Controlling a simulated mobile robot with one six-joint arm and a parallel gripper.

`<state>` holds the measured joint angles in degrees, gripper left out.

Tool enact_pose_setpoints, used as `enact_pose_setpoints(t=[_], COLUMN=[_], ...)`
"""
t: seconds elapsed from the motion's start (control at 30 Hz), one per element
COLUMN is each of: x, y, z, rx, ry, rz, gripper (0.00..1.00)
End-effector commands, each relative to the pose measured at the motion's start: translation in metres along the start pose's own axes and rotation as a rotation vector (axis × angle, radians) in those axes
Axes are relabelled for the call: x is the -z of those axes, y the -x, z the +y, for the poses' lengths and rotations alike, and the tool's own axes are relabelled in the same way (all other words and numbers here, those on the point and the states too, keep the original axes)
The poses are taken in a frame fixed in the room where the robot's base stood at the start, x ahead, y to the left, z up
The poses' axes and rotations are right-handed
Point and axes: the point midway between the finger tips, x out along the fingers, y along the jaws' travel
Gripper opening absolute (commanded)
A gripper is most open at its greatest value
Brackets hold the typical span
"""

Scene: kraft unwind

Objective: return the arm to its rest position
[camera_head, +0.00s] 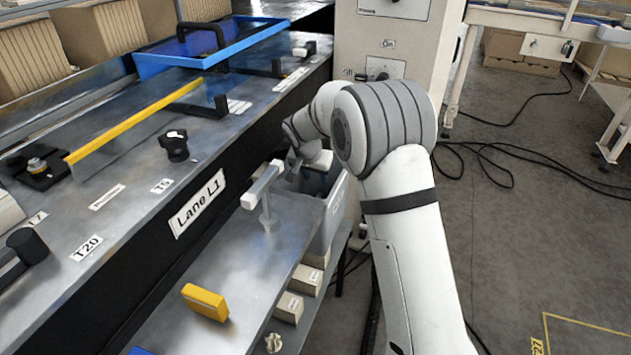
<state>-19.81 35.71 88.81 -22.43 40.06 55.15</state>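My white and grey arm (405,205) rises from the bottom right and bends over to the left at its upper joint. Its far end folds down beside the lane bench, over a grey bin (335,212). My gripper (316,178) is small and dark there, partly hidden by the wrist and the bin's edge. I cannot make out its fingers or whether it holds anything.
The bench with the "Lane L1" label (198,203) runs along the left. A lower metal shelf (232,270) carries a white T-shaped handle (264,195) and a yellow block (205,301). A control cabinet (400,45) stands behind my arm. Cables (490,150) lie on open floor at right.

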Motion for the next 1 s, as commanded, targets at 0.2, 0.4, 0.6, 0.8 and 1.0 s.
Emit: enact_pose_setpoints(t=[0.2,0.4,0.6,0.8,1.0], x=[0.000,0.000,0.002,0.022,0.046], y=[0.009,0.009,0.014,0.060,0.121], z=[0.000,0.000,0.000,0.000,0.000], rx=[0.000,0.000,0.000,0.001,0.000], ry=[0.000,0.000,0.000,0.000,0.000], rz=[0.000,0.000,0.001,0.001,0.001], gripper=[0.40,0.40,0.40,0.40,0.40])
